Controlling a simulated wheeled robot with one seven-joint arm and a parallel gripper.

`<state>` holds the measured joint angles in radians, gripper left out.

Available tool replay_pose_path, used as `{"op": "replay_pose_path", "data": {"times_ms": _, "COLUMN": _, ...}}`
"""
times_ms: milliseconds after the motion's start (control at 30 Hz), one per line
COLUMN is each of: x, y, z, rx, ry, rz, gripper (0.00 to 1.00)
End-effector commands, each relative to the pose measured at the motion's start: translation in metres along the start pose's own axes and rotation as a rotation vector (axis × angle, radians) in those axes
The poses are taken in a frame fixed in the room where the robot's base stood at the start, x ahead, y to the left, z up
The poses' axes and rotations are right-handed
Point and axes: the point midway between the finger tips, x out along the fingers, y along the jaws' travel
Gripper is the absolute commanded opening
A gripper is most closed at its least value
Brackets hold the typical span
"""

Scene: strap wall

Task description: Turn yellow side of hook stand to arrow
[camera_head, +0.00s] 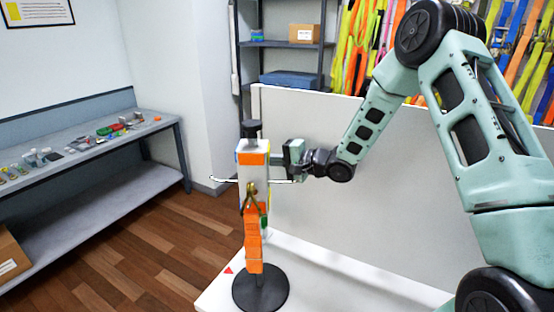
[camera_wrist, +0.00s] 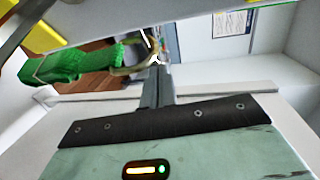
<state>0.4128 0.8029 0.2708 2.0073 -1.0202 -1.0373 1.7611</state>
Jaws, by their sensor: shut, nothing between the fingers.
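The hook stand has a black round base (camera_head: 260,289) and a white block head (camera_head: 254,180) with coloured bands. An orange band (camera_head: 251,158) faces the head camera, with a blue edge at left and a little yellow (camera_head: 267,146) at right. An orange strap (camera_head: 253,238) hangs from the front hook. A green strap (camera_head: 264,221) is partly hidden behind it and also shows in the wrist view (camera_wrist: 62,66). The red arrow (camera_head: 228,270) lies on the white table, left of the base. My gripper (camera_head: 283,160) is shut and empty at the head's right side; contact is unclear.
The white table (camera_head: 322,275) has free room right of the base. A white upright panel (camera_head: 390,190) stands behind my arm. A thin white hook (camera_head: 222,180) sticks out left of the head. A grey bench (camera_head: 80,150) with small items is far left.

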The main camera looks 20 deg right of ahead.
Motion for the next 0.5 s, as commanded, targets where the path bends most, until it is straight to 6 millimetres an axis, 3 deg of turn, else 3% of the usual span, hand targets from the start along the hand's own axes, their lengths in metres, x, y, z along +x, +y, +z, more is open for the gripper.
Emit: {"op": "replay_pose_path", "data": {"times_ms": 500, "x": 0.0086, "y": -0.001, "z": 0.0012, "rx": -0.001, "ry": 0.0, "rz": 0.001, "gripper": 0.0}}
